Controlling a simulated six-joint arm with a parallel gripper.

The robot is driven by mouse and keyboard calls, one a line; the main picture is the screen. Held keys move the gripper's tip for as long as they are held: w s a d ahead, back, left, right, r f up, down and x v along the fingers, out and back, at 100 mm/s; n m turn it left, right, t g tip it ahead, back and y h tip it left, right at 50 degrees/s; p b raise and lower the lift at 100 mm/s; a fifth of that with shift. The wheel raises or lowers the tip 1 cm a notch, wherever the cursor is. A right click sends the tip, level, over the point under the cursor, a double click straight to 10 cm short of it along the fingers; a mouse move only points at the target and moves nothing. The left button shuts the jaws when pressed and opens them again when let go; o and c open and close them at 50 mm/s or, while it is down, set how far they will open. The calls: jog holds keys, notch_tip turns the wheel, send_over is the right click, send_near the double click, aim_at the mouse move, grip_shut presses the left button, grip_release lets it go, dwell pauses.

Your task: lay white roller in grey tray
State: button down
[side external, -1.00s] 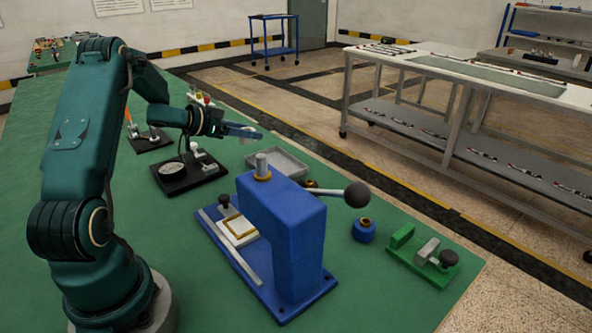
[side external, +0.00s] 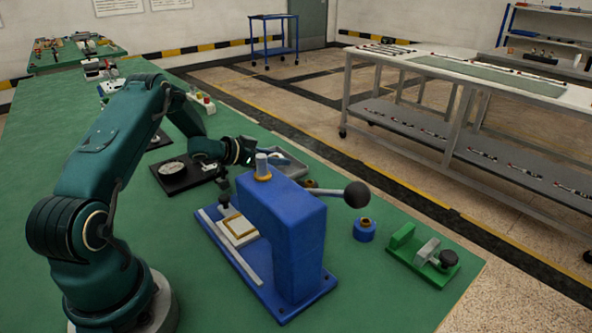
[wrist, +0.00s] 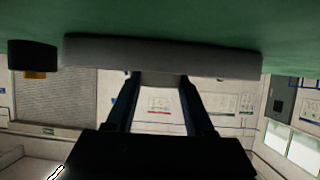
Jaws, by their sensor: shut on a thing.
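The grey tray (side external: 302,160) lies on the green bench just behind the blue press and is partly hidden by the press and my gripper. In the wrist view a long grey wall, seemingly the tray's side (wrist: 215,60), runs across above the fingertips. My gripper (side external: 272,159) is low at the left side of the tray, over or beside it; I cannot tell which. In the wrist view my gripper (wrist: 160,80) has its fingers a little apart, shut on the white roller. The roller is hard to make out in both current views; a pale patch between the fingers blends with the wall.
The blue press (side external: 298,240) with its black-knobbed lever stands close in front of the tray. A blue round part (side external: 365,231) and a green clamp fixture (side external: 425,258) are to the right. A black gauge stand (side external: 178,178) is left of my gripper.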

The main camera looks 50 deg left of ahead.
jog(key=shift+f, duration=0.1)
jog(key=shift+c, duration=1.4)
grip_release()
jog(key=shift+s+r, duration=0.25)
jog(key=v, duration=1.1)
jog(key=shift+s+r, duration=0.1)
jog(key=shift+s, duration=0.1)
